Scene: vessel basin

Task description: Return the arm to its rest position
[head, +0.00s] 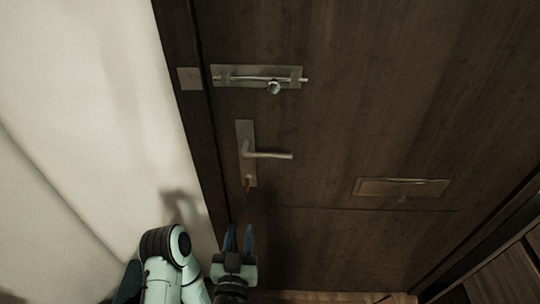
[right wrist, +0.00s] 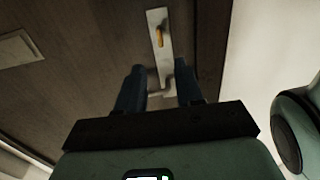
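My right gripper (head: 238,232) is at the bottom of the head view, in front of the door and below the lever handle (head: 268,155). Its two dark blue fingers are apart, with nothing between them. In the right wrist view the open right gripper (right wrist: 161,76) points at the door. The handle plate (right wrist: 165,62) shows beyond the gap between the fingers. My left gripper is not in view. Part of my mint-coloured arm shows left of the right gripper in the head view.
The dark wooden door (head: 340,110) has a sliding bolt (head: 258,77), an orange key-like piece (head: 248,185) below the lever, and a mail slot (head: 402,187). A pale wall (head: 85,110) stands close on the left. A wooden piece of furniture (head: 505,278) is at lower right.

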